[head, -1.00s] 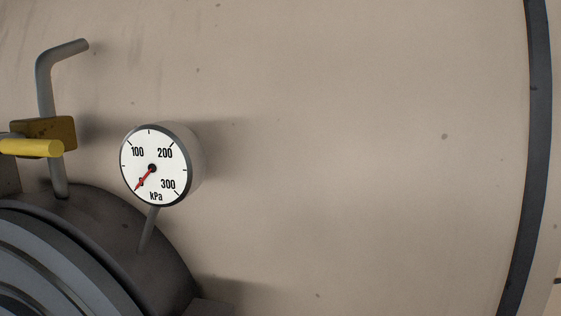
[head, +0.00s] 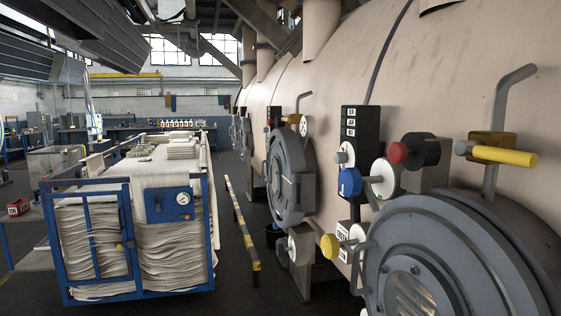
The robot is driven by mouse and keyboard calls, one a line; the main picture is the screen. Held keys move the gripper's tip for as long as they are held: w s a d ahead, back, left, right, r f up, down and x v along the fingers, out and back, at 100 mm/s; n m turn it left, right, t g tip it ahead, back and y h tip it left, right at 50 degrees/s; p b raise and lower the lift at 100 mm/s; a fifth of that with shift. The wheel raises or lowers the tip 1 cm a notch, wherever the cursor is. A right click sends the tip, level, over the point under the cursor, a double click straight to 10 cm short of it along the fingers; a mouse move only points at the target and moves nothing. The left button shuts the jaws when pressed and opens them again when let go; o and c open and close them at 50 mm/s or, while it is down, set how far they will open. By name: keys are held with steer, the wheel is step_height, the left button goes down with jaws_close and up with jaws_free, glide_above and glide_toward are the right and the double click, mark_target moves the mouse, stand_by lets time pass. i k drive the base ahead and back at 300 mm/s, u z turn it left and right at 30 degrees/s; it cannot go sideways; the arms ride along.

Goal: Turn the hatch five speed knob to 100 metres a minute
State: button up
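I cannot read a hatch number on either. Between them is a black panel (head: 360,135) with small white labels. Below it are a blue knob (head: 350,181) and a pale round disc (head: 383,179). A red knob (head: 398,153) is to the right. Which control is the hatch five speed knob, and its setting, cannot be told. My gripper is not in view.
A blue-framed cart (head: 128,240) loaded with pale cloth stands at the left. A yellow-and-black floor rail (head: 242,225) runs between it and the vessel. Yellow knobs (head: 329,246) and a yellow valve handle (head: 505,156) stick out from the vessel side. Dark floor shows between cart and vessel.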

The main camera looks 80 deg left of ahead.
mark_target(340, 157)
steer(key=u, duration=2.25)
